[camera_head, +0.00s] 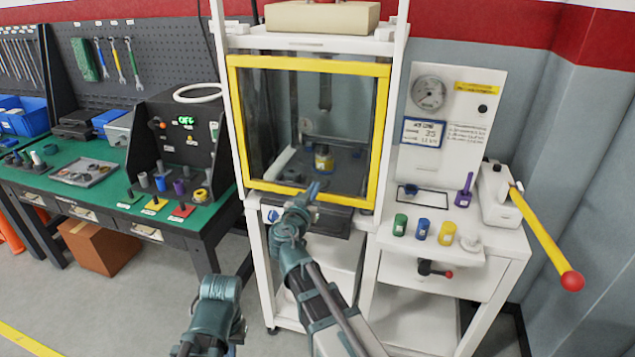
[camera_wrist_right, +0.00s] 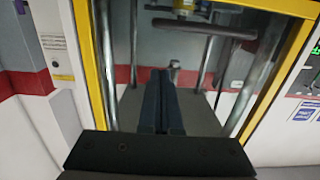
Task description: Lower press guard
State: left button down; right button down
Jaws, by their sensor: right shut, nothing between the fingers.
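The press guard is a clear panel in a yellow frame (camera_head: 310,63) on the white press. It stands in front of the press chamber, its bottom bar just above a dark ledge (camera_head: 325,222). Inside, a small yellow piece (camera_head: 323,158) stands under the vertical ram (camera_head: 325,92). My right gripper (camera_head: 313,190) is shut and empty, its tips overlapping the guard's bottom bar in the head view; I cannot tell if they touch. In the right wrist view, the shut fingers (camera_wrist_right: 162,75) point between the yellow frame bars (camera_wrist_right: 97,65).
A gauge panel (camera_head: 450,150) and a yellow lever with a red knob (camera_head: 545,235) stand at the right. Green, blue and yellow pieces sit on the white shelf (camera_head: 440,262). A green bench (camera_head: 85,190) with a black test box (camera_head: 170,140) is at the left.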

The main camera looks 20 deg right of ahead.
jog(key=s+a+f+n+g+y, duration=0.1)
jog(key=s+a+f+g, duration=0.25)
jog(key=s+f, duration=0.3)
jog(key=s+a+f+n+g+y, duration=0.2)
jog(key=s+f+g, duration=0.2)
jog(key=s+f, duration=0.3)
jog(key=s+a+f+n+g+y, duration=0.2)
jog(key=s+a+f+n+g, duration=0.1)
jog(key=s+a, duration=0.2)
jog(key=s+a+f+n+g+y, duration=0.3)
jog(key=s+a, duration=0.3)
jog(key=s, duration=0.4)
jog(key=shift+f+n+g+y, duration=0.3)
jog(key=shift+f+n+g, duration=0.25)
jog(key=shift+n, duration=0.25)
